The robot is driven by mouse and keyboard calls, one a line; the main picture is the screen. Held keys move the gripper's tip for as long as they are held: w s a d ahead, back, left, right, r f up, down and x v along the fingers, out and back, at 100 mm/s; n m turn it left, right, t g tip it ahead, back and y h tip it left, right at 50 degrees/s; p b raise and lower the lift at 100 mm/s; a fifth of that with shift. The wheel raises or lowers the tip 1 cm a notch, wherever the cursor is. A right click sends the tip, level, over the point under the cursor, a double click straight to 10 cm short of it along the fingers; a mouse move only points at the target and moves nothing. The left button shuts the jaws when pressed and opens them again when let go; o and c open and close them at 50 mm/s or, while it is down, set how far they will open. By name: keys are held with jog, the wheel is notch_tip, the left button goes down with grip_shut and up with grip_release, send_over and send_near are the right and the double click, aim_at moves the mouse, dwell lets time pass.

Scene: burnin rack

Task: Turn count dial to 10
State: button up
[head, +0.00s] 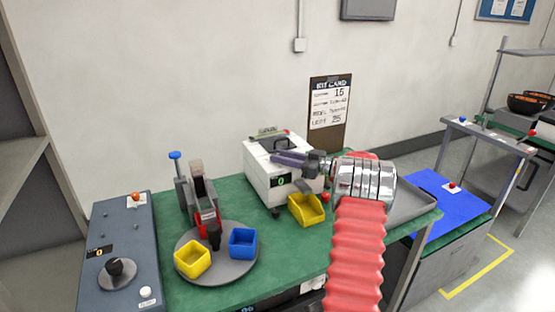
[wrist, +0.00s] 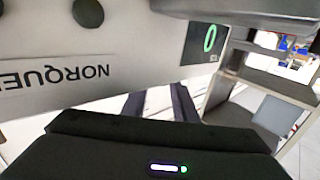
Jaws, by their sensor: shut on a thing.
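The white machine (head: 262,185) stands on the green bench, with a small black display (head: 281,181) on its front reading a green 0. In the wrist view the display (wrist: 207,42) also reads 0, and the machine's front appears upside down with part of a maker's name. My gripper (head: 280,158) reaches in from the right across the upper front of this machine. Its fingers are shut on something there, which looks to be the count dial. The dial itself is hidden by the fingers and the gripper body, so its setting cannot be seen.
A yellow bin (head: 306,209) stands close below my gripper. A grey turntable (head: 218,270) with yellow and blue bins is at the left front. A blue-grey box (head: 130,235) with a black knob (head: 115,272) is at the far left. A kit card (head: 329,105) hangs behind.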

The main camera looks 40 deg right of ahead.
jog(key=shift+w+d+n+g+y, duration=0.1)
jog(key=shift+d+n+g+y, duration=0.2)
jog(key=shift+n+y, duration=0.15)
jog(key=o, duration=1)
jog(key=shift+a, duration=0.1)
jog(key=v, duration=1.3)
jog(key=shift+s+d+f, duration=0.15)
jog(key=shift+s+d, duration=0.1)
jog(key=shift+s, duration=0.05)
